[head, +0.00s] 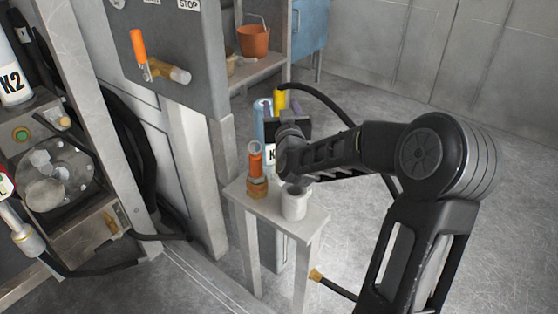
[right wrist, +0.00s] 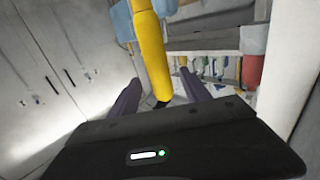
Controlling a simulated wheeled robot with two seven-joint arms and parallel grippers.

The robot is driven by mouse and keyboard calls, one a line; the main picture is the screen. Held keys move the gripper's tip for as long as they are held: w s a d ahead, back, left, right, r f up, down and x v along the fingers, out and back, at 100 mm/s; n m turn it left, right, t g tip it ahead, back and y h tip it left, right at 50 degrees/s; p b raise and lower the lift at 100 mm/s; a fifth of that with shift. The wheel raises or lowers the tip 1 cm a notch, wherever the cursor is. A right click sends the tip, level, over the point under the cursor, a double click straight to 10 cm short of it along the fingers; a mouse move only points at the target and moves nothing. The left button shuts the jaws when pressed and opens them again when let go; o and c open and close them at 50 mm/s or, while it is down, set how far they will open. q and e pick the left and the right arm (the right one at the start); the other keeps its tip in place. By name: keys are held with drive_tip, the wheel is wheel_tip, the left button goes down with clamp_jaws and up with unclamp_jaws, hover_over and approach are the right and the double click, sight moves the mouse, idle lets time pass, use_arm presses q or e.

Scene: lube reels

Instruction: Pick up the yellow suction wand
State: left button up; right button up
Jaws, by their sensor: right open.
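The yellow suction wand (head: 279,98) stands upright beyond the small stand, with a black hose arching from its top. In the right wrist view the wand (right wrist: 152,50) runs down from the top edge, between the fingers or just beyond them. My right gripper (head: 281,109) is open around or close to the wand; I cannot tell whether the fingers touch it. Both fingers show in the right wrist view (right wrist: 160,80), apart. The wand's lower part is hidden behind my right gripper and arm in the head view. My left gripper is not in view.
A small stand (head: 275,211) holds a white cup (head: 293,204) and an orange-topped item (head: 256,170), close below my right arm. A blue K-marked cylinder (head: 262,122) is beside the wand. A grey cabinet (head: 185,60) stands left. Open floor lies to the right.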

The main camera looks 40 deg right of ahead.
drive_tip(key=shift+x, duration=0.85)
clamp_jaws()
idle(0.3)
idle(0.9)
